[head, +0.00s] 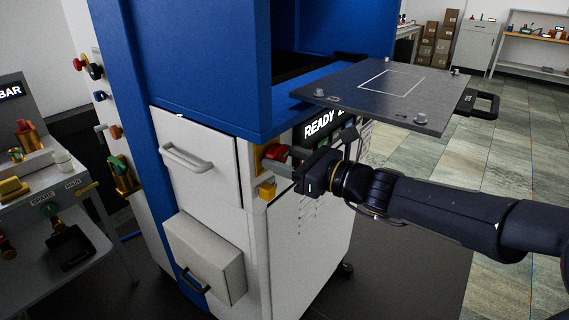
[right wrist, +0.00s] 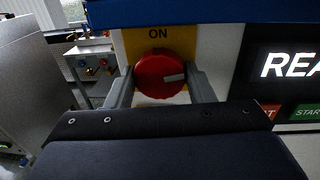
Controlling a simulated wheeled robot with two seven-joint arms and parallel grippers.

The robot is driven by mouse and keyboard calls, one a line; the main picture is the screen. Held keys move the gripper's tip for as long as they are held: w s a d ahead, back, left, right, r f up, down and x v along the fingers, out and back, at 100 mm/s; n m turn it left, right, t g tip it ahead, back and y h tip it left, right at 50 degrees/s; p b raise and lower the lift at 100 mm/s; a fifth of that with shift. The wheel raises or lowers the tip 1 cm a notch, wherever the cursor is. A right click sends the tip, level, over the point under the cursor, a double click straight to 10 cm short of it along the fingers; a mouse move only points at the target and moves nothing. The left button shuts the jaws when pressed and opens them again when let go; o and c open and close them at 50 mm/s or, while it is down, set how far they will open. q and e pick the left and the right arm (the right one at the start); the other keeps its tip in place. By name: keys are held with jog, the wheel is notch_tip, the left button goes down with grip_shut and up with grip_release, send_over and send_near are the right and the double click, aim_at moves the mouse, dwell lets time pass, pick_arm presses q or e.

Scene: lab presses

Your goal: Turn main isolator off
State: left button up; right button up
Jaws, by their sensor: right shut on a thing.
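The main isolator is a red rotary knob (right wrist: 160,72) on a yellow plate (right wrist: 135,45) marked ON at the top in the right wrist view. A pale mark on the knob points to the right, slightly up. In the head view the red knob (head: 275,152) shows at the front edge of the press, partly hidden by my right gripper. My right gripper (head: 284,163) reaches it from the right, with one finger on each side of the knob in the right wrist view (right wrist: 160,85). It is shut on the knob. My left gripper is not in view.
A lit READY display (head: 325,125) and green START button (right wrist: 308,112) lie right of the knob. A dark plate (head: 440,100) with a handle juts out above my right forearm. White drawers (head: 205,165) are to the left. A side bench (head: 40,165) stands further left.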

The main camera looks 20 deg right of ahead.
jog(key=n+b, duration=0.4)
jog(key=shift+f, duration=0.2)
jog(key=n+b, duration=0.3)
jog(key=shift+n+h, duration=0.4)
jog(key=n+b, duration=0.3)
jog(key=n, duration=0.1)
jog(key=shift+b, duration=0.3)
jog(key=shift+r+n+h+b, duration=0.15)
jog(key=shift+n+h+b, duration=0.15)
jog(key=shift+n+b, duration=1.05)
jog(key=shift+n, duration=0.45)
jog(key=o, duration=1)
jog(key=shift+s, duration=0.1)
jog(key=shift+c, duration=0.2)
jog(key=shift+r, duration=0.1)
